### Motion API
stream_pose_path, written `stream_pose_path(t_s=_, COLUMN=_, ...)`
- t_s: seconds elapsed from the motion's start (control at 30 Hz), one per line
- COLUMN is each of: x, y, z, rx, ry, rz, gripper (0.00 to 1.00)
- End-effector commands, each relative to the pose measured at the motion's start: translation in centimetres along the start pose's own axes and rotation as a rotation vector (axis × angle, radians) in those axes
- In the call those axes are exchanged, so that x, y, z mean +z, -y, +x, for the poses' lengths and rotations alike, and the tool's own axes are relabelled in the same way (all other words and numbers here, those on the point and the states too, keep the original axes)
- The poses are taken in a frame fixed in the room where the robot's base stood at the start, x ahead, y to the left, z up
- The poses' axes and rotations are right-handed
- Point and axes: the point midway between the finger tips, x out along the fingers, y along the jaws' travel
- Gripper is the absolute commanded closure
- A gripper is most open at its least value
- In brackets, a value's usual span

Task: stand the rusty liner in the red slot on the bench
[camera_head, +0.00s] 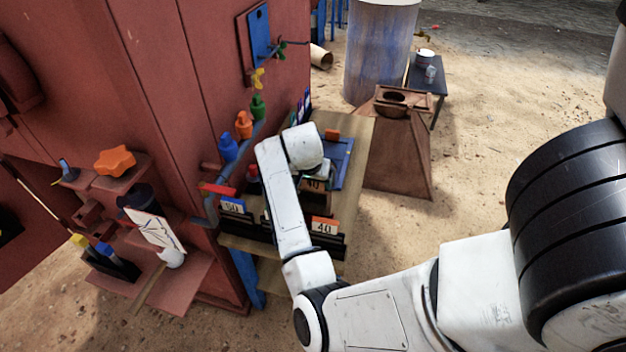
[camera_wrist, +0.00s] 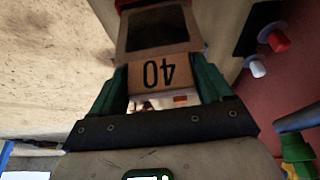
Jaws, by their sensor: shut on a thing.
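My gripper (camera_wrist: 160,76) shows in the wrist view with its two green fingers closed on a brown piece (camera_wrist: 157,27) with an upside-down "40" on its tan face. I take this piece for the rusty liner. In the head view it is partly hidden by my wrist, with its "40" face (camera_head: 314,184) above the bench (camera_head: 347,150). I cannot tell whether it touches anything below. A red part (camera_head: 217,189) sits at the bench's left side, by a dark holder labelled "50" (camera_head: 232,206). I cannot tell for sure which opening is the red slot.
A dark holder with an orange "40" label (camera_head: 324,226) stands at the bench's front right. A rusty hopper (camera_head: 398,150) stands right of the bench.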

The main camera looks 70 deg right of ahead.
Motion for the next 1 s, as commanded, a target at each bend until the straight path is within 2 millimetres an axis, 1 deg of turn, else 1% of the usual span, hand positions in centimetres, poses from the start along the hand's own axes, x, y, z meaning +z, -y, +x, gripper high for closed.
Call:
stream_pose_path(t_s=0.17, x=0.0, y=0.1, z=0.1, rx=-0.001, ry=-0.003, rz=0.001, gripper=1.0)
stream_pose_path(t_s=1.0, x=0.8, y=0.1, z=2.0, rx=-0.001, ry=-0.004, rz=0.0, gripper=1.0)
